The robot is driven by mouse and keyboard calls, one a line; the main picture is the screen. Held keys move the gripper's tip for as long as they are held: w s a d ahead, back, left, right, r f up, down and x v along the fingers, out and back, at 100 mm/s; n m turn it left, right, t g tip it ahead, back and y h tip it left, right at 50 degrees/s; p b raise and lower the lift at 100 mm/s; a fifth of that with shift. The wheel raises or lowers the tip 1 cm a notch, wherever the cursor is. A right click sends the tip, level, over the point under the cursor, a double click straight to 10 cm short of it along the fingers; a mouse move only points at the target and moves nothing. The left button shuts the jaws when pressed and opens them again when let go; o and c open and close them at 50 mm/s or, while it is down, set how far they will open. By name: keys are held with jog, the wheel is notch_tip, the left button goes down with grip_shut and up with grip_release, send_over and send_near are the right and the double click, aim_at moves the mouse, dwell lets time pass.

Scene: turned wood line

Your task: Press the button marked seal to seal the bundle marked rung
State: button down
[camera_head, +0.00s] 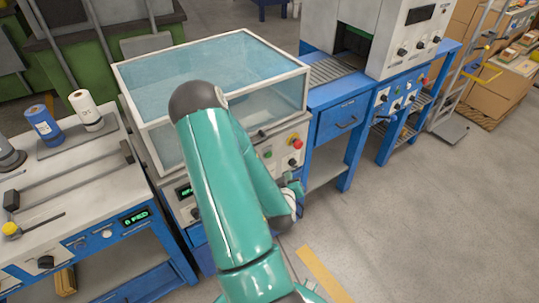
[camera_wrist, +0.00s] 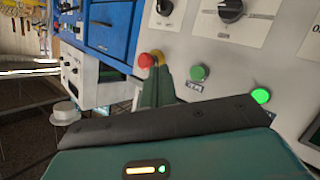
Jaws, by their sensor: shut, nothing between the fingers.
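A green button (camera_wrist: 199,73) with a small label below it is on the pale machine panel in the wrist view. The label is too small to read surely. The button also shows in the head view (camera_head: 268,154). My gripper (camera_wrist: 160,72) is shut and empty, with its narrow fingers pointing at the panel, between the red button and the green button in the picture. I cannot tell whether they touch the panel. In the head view my gripper (camera_head: 293,190) is low in front of the machine, partly behind my arm. I cannot make out a bundle marked rung.
A red stop button (camera_wrist: 146,61) on yellow sits left of the green one. A lit green lamp (camera_wrist: 261,95) and black knobs (camera_wrist: 231,10) share the panel. The machine has a clear lid (camera_head: 220,65). A blue-legged bench (camera_head: 335,125) stands right; open floor lies in front.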

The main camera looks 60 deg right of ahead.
aim_at(272, 155)
jog(key=w+d, duration=0.4)
jog(key=w, duration=0.3)
jog(key=shift+w, duration=0.4)
jog(key=shift+w, duration=0.15)
dwell(1.7)
jog(key=shift+w+d, duration=0.2)
jog(key=shift+w+d, duration=0.15)
jog(key=shift+w, duration=0.2)
dwell(0.8)
jog(key=shift+s, duration=0.1)
jog(key=shift+s+a, duration=0.35)
jog(key=shift+s, duration=0.25)
jog(key=s, duration=0.1)
jog(key=s+a, duration=0.1)
jog(key=s, duration=0.1)
jog(key=s+a, duration=0.1)
jog(key=shift+s+a, duration=0.15)
jog(key=shift+s, duration=0.1)
